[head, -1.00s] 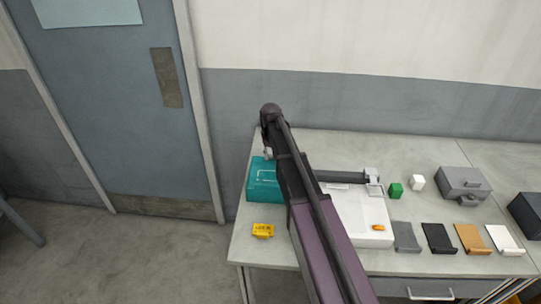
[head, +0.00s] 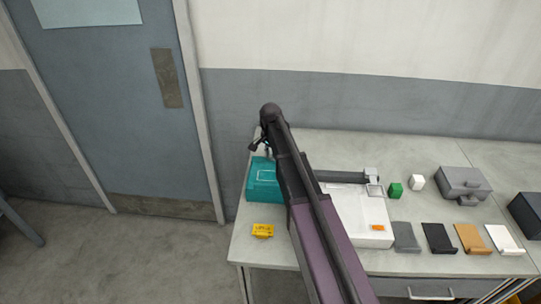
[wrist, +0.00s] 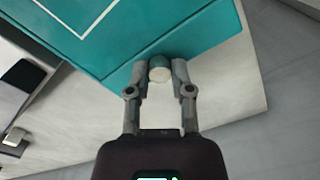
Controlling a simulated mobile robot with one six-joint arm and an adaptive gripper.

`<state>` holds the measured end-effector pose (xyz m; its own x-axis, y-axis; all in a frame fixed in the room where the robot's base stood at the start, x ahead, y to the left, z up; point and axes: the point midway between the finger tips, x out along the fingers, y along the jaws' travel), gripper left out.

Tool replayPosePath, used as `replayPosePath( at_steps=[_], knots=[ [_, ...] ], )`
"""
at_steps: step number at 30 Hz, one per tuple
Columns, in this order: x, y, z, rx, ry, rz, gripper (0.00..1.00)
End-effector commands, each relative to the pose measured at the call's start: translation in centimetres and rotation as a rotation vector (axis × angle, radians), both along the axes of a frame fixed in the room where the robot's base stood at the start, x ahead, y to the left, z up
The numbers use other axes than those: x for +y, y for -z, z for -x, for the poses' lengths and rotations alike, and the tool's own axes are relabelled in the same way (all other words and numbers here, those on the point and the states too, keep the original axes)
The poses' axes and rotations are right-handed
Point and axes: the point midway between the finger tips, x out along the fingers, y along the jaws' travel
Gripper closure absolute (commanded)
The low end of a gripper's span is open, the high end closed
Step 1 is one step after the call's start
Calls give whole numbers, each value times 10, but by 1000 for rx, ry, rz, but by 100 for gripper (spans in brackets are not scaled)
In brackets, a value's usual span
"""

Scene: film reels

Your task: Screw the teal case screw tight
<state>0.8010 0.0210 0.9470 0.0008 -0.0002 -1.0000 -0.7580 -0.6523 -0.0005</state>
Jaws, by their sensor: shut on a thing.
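The teal case (head: 262,192) stands at the left end of the table, partly hidden behind my arm in the head view. In the wrist view, the case (wrist: 150,30) fills the top, with a white outline on its surface. The case screw (wrist: 159,74), round with a pale end face and teal-green side, is at the case's edge. My gripper (wrist: 160,72) is shut on the screw, one finger on each side. In the head view my gripper (head: 259,147) shows only in part, at the case's back edge. How deep the screw sits cannot be told.
A yellow block (head: 263,230) lies in front of the case. A white machine (head: 358,212) stands right of my arm.

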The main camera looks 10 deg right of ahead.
Motion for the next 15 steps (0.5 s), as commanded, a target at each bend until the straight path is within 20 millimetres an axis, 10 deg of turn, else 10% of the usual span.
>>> replayPosePath(
  at_steps=[15],
  knots=[
    [0, 1, 3, 7, 489, 0, 100]
  ],
)
